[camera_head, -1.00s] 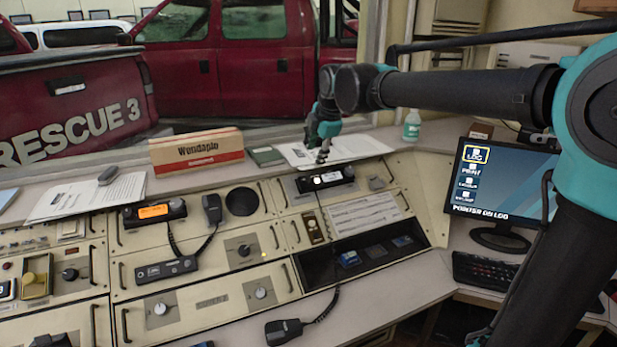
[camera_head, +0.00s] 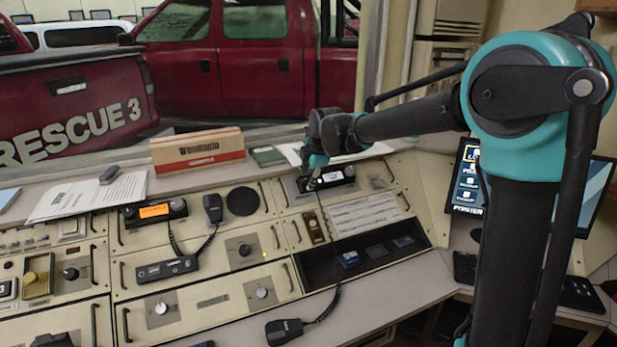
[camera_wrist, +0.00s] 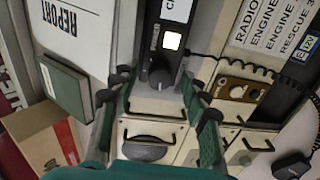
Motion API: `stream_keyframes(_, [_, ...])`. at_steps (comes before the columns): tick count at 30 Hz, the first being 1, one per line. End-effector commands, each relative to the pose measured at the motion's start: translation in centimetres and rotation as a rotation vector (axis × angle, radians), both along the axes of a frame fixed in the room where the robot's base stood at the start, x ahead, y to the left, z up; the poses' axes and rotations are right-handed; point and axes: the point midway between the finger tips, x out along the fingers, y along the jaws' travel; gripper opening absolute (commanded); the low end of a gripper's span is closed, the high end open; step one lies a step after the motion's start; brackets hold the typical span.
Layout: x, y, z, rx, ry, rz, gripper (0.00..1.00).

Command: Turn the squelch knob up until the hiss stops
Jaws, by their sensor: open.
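A radio with a lit white display (camera_head: 331,177) sits on the upper right panel of the console. In the wrist view its display (camera_wrist: 171,41) shows near the top middle, with a black knob (camera_wrist: 160,75) below it.
A second radio with an orange display (camera_head: 154,211) sits to the left. A coiled-cord microphone (camera_head: 285,331) lies at the console's front edge. A green book (camera_wrist: 78,92) and a carton (camera_wrist: 45,140) lie close to my gripper. A small panel with knobs (camera_wrist: 240,89) is to the right.

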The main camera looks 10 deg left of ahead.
Motion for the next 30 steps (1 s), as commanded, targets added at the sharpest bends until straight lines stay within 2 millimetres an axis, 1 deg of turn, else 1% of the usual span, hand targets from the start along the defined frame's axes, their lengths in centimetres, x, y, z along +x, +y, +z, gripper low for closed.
stream_keyframes(3, [-0.01,-0.01,0.02,0.000,0.000,0.000,0.46])
stream_keyframes(14, [-0.02,-0.01,0.04,0.000,0.000,0.000,0.01])
stream_keyframes(23, [-0.01,-0.02,0.04,0.011,0.008,-0.021,0.00])
stream_keyframes(30, [-0.01,-0.07,0.03,0.061,0.047,-0.119,0.00])
